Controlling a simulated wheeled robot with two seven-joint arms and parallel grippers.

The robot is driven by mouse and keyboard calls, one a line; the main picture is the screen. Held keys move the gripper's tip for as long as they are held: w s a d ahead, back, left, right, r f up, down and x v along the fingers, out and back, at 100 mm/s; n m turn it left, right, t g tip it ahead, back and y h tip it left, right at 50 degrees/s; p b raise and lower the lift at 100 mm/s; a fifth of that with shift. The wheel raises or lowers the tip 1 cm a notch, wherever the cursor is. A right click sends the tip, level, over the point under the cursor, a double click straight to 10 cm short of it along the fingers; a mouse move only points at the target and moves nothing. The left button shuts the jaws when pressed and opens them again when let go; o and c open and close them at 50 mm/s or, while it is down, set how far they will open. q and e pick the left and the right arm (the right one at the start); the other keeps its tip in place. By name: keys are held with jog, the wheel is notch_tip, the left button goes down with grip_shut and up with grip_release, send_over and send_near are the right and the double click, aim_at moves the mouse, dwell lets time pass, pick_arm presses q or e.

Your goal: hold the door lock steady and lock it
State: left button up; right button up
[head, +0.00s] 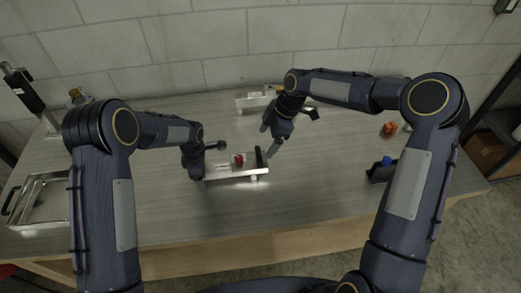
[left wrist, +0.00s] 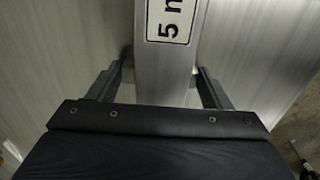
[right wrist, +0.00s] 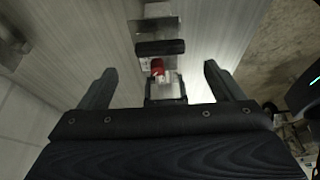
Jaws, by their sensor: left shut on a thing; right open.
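The door lock (head: 222,172) is a long aluminium piece lying on the table, with a red part (head: 239,159) and a black bar (head: 260,157) near its right end. My left gripper (head: 203,172) is shut on its left end; in the left wrist view the fingers flank the metal body (left wrist: 165,85) beside a printed label (left wrist: 171,20). My right gripper (head: 271,141) is open and empty at the lock's right end. In the right wrist view, the red part (right wrist: 158,68) and black bar (right wrist: 160,47) show between and beyond its fingers, apart from both.
A second aluminium piece (head: 250,102) lies behind, partly hidden by my right arm. A metal tray (head: 38,226) is at the left edge. A red object (head: 389,128) and a black object with a blue top (head: 383,170) are at the right. The table front is clear.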

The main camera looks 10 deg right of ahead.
aim_at(259, 154)
jog(key=x, duration=0.6)
jog(key=shift+a, duration=0.1)
jog(key=shift+c, duration=0.2)
jog(key=c, duration=1)
